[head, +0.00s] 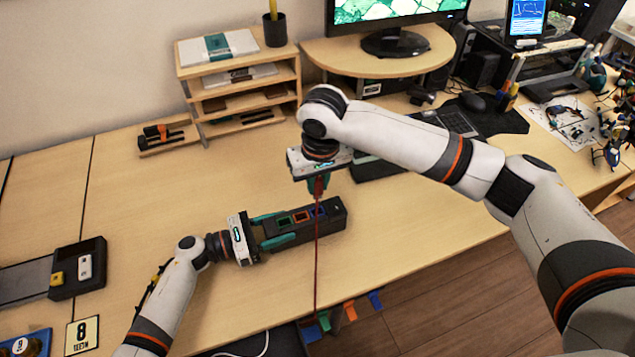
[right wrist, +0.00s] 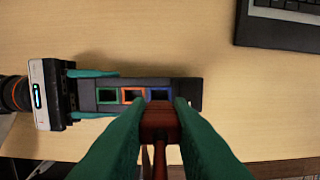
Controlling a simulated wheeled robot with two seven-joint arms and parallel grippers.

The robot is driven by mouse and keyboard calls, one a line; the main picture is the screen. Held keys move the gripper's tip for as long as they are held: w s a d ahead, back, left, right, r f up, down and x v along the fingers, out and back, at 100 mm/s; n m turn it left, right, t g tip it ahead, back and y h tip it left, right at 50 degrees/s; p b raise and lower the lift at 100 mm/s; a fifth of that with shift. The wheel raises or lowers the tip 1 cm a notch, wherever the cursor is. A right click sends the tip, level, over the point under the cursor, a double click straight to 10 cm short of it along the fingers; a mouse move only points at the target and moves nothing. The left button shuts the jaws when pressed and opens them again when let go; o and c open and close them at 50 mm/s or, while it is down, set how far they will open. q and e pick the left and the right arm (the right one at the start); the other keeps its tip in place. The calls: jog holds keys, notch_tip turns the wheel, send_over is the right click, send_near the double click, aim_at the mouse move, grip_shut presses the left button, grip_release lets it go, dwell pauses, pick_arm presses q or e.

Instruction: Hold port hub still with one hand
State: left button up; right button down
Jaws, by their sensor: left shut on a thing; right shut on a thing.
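The port hub (head: 331,219) is a long dark block lying on the desk, with green, orange-red and blue framed ports on top; it also shows in the right wrist view (right wrist: 188,91). My left gripper (head: 277,230) is shut on the hub's left end, one teal finger along each long side; it also shows in the right wrist view (right wrist: 92,93). My right gripper (head: 318,184) is above the hub, shut on a red plug (right wrist: 159,122) with a red cable (head: 316,262) hanging from it past the desk's front edge. In the right wrist view the plug appears just below the ports.
Blue, orange and green tabs (head: 349,310) hang at the desk's front edge. A keyboard (right wrist: 283,22) lies beyond the hub to the right. A wooden shelf (head: 240,75) and a monitor stand (head: 425,55) are at the back.

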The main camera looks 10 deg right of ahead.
pick_arm(q)
jog(key=o, duration=1.1)
jog(key=shift+o, duration=0.2)
jog(key=shift+a, duration=0.1)
jog(key=v, duration=1.2)
